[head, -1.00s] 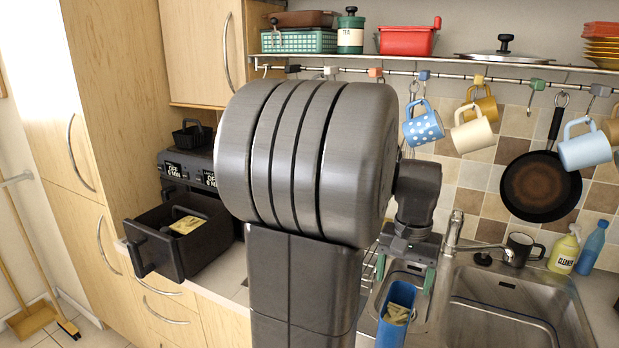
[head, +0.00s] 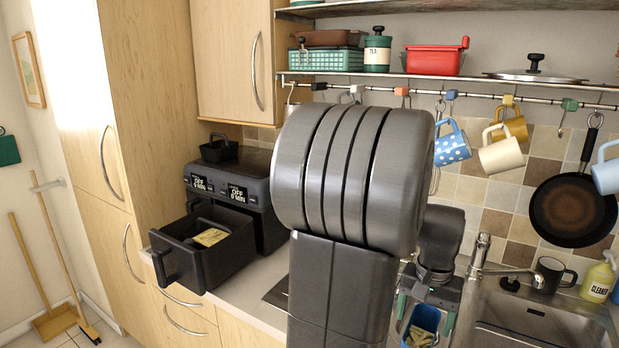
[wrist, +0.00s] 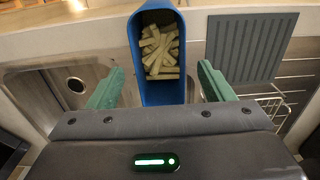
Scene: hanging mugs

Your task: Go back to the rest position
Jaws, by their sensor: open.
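My gripper (wrist: 160,85) is open, with one green finger on each side of a blue container (wrist: 145,55) in the wrist view. A gap shows between each finger and the container. The container holds several pale sticks (wrist: 160,50). In the head view my gripper (head: 426,314) is at the lower middle right, partly behind my own arm. The blue container (head: 424,320) shows between its fingers there, its lower part cut off by the picture edge.
A black air fryer (head: 240,190) has its drawer (head: 180,262) pulled out, with something yellowish inside. The sink (head: 540,318) and tap (head: 480,250) are at the right. Mugs (head: 452,148) and a pan (head: 572,208) hang from a rail above.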

